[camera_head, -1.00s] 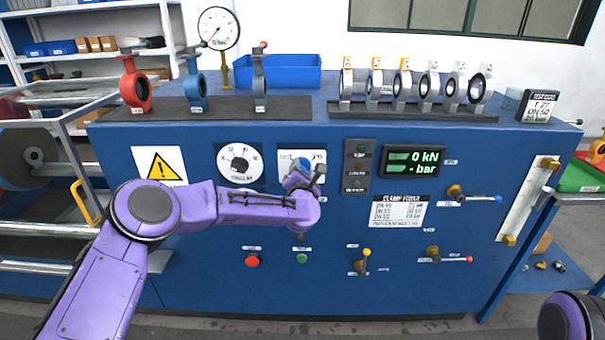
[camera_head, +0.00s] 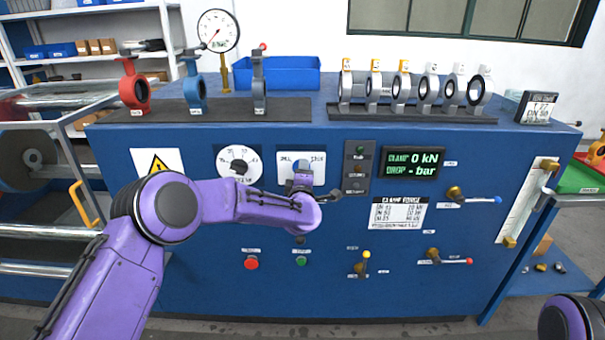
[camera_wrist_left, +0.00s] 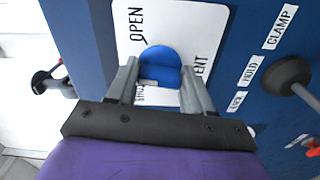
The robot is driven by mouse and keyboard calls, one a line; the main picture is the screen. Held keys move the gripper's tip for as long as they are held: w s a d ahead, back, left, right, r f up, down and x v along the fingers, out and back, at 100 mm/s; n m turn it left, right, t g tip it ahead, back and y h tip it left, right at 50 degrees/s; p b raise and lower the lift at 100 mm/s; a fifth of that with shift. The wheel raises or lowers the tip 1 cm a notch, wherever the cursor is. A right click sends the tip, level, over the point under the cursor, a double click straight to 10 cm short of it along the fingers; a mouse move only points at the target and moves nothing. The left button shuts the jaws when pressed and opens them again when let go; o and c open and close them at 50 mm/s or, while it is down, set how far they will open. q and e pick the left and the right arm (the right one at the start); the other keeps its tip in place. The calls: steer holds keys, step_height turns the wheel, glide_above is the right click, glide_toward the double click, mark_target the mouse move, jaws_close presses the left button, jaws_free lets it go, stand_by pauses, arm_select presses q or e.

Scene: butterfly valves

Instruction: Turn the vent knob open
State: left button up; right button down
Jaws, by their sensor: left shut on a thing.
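The vent knob (camera_wrist_left: 160,62) is round and blue, on a white plate (camera_wrist_left: 205,30) lettered OPEN, with VENT partly covered. Another word beside the knob is partly hidden and hard to read. My left gripper (camera_wrist_left: 160,80) has a finger on each side of the knob and is shut on it. A pale mark shows at the knob's near edge. In the head view the knob (camera_head: 300,166) is mostly hidden behind my left gripper (camera_head: 303,179). My right gripper is out of view.
Left of the vent plate is a white dial (camera_head: 238,165). Red (camera_head: 251,263) and green (camera_head: 301,261) buttons sit below my left arm. Valves stand on top.

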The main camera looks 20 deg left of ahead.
arm_select(q)
steer(key=m+p, duration=0.2)
steer(key=m, duration=0.8)
steer(key=shift+a+r, duration=0.1)
steer(key=shift+m, duration=0.4)
steer(key=o, duration=0.9)
steer(key=shift+c, duration=0.2)
steer(key=shift+o, duration=0.9)
steer(key=shift+w+f, duration=0.1)
steer(key=shift+f, duration=0.15)
steer(key=b+v, duration=0.1)
steer(key=v, duration=0.9)
steer(key=shift+s+b, duration=0.25)
steer(key=shift+b, duration=0.1)
